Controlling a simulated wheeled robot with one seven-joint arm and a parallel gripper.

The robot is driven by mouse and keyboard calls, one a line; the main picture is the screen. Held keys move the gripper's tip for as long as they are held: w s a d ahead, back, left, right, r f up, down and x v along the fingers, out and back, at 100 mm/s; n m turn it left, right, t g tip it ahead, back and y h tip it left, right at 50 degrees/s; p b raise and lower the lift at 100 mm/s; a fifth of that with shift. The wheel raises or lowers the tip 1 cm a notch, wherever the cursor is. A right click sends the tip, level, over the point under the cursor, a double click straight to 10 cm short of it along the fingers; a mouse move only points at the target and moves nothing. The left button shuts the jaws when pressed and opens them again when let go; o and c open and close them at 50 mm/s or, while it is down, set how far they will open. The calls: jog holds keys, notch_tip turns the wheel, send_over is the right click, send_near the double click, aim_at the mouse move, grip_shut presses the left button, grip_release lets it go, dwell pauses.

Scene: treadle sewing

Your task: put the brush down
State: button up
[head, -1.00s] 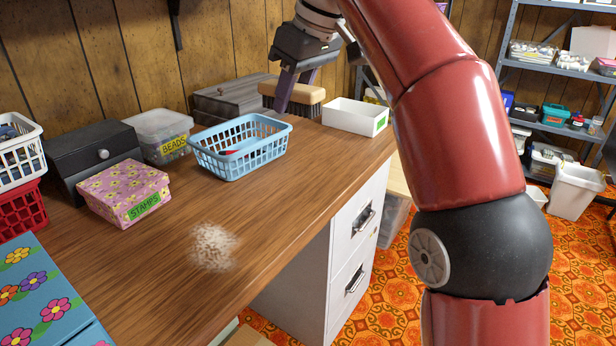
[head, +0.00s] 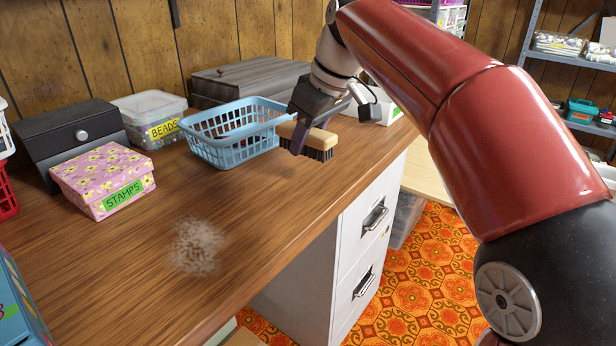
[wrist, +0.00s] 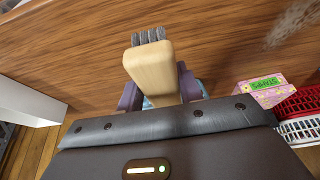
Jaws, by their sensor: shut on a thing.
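The brush has a pale wooden block and dark bristles; in the head view the brush (head: 318,142) is at the right of the blue basket, near the table's front edge. My gripper (head: 302,140) is shut on the brush's wooden block, with the bristles facing down. In the wrist view the brush (wrist: 152,70) lies between the fingers of my gripper (wrist: 160,92), its dark bristles showing at the far end. Whether the bristles touch the tabletop I cannot tell. The wooden table (head: 130,255) has a pale dusty patch (head: 198,246) on its near part.
The blue basket (head: 215,150) stands just left of the brush. The pink stamps box (head: 103,180), beads box (head: 150,118) and dark drawer box (head: 78,135) stand at the left. A white bin (head: 385,108) is behind my wrist. Bare wood lies between the basket and the front edge.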

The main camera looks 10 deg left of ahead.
aim_at(308, 181)
jog(key=shift+f+b, duration=0.6)
jog(key=shift+f, duration=2.3)
jog(key=shift+f, duration=0.1)
jog(key=o, duration=1)
jog(key=shift+c, duration=0.2)
